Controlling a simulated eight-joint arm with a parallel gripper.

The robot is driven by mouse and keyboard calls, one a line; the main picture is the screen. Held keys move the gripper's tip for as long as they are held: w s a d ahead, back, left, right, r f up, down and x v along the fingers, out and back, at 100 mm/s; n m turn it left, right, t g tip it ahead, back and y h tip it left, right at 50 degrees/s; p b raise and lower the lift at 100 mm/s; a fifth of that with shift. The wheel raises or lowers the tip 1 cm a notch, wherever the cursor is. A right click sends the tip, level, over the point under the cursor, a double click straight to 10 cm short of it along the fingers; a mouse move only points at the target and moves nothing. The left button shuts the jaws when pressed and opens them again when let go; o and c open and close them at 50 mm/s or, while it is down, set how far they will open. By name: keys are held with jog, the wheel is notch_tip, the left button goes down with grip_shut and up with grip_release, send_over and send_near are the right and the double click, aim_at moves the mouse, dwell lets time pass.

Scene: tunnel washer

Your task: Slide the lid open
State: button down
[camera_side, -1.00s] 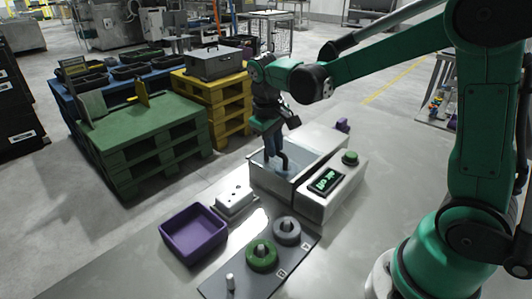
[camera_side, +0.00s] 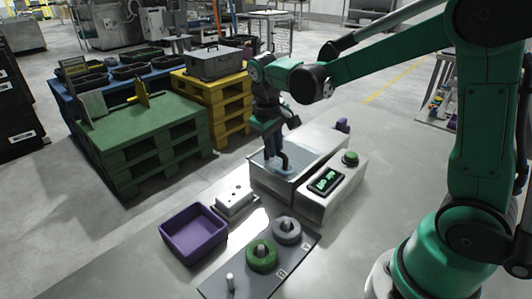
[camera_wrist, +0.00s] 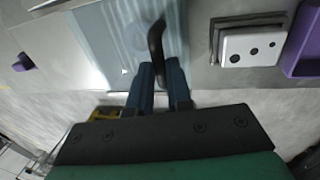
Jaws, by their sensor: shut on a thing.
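The washer (camera_side: 318,145) is a pale metal box on the bench. Its lid (camera_side: 304,163) is a clear bluish panel on the near left part of the box top. It also shows in the wrist view (camera_wrist: 112,40) as a see-through sheet. A curved black handle (camera_wrist: 155,38) rises from the lid. My gripper (camera_side: 272,153) points down over the lid. Its blue fingers, seen in the wrist view (camera_wrist: 160,82), are shut on the lower end of the handle. How far the lid covers the opening is hard to tell.
A control box (camera_side: 322,205) with a lit display and green button adjoins the washer. A purple bin (camera_side: 193,236), a white block with dark holes (camera_side: 235,199) and a dark plate with green (camera_side: 261,256) and grey (camera_side: 287,231) rings stand in front. A small purple piece (camera_side: 342,124) lies behind.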

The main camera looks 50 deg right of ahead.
jog(key=d, duration=1.3)
jog(key=shift+d, duration=0.1)
jog(key=c, duration=0.9)
grip_release()
jog(key=shift+o, duration=0.5)
jog(key=shift+r, duration=0.1)
jog(key=r, duration=0.2)
jog(key=a+r, duration=0.1)
jog(key=r, duration=0.2)
jog(key=shift+a+r, duration=0.1)
jog(key=shift+r, duration=0.1)
jog(key=shift+a, duration=0.1)
